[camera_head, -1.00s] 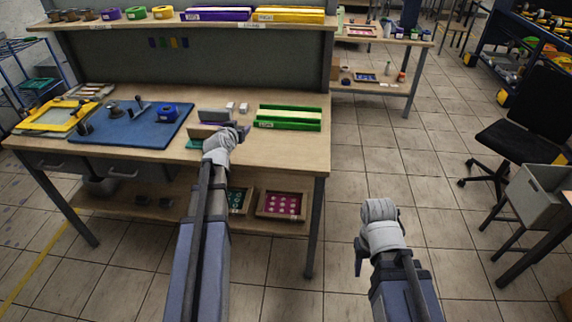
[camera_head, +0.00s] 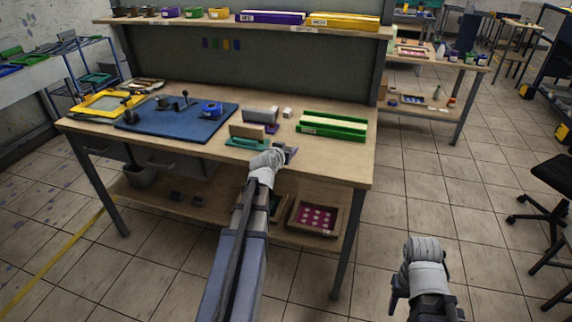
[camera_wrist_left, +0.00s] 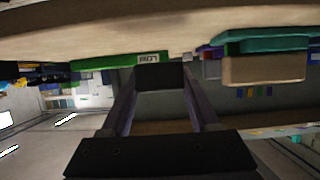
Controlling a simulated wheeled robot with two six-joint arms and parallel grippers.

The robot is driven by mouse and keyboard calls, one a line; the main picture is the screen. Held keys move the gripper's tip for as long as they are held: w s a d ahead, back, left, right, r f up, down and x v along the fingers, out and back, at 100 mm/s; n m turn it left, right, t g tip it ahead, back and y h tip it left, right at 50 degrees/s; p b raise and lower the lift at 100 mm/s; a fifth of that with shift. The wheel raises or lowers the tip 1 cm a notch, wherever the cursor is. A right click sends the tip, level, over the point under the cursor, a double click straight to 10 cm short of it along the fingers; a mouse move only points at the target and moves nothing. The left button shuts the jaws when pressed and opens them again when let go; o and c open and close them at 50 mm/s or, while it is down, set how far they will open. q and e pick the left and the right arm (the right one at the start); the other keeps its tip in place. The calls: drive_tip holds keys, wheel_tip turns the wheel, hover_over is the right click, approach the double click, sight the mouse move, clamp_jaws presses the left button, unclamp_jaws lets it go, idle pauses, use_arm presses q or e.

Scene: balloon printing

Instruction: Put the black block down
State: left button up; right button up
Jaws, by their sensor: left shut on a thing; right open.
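My left gripper (camera_head: 287,153) is over the front right part of the wooden workbench (camera_head: 345,165). In the left wrist view its two fingers (camera_wrist_left: 161,88) are shut on the black block (camera_wrist_left: 160,76), which sits between the fingertips. My right gripper (camera_head: 396,298) is open and empty, held over the floor right of the bench.
A teal-based tan block (camera_head: 247,134) and a grey block (camera_head: 261,114) stand left of my left gripper. A green tray (camera_head: 334,125) lies behind it. A blue mat (camera_head: 178,120) with tools and a yellow frame (camera_head: 105,103) are further left. The bench's right front corner is clear.

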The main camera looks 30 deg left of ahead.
use_arm(q)
drive_tip(key=shift+f+b, duration=1.95)
drive_tip(key=shift+r, duration=0.15)
drive_tip(key=o, duration=1.4)
drive_tip(key=shift+c, duration=0.2)
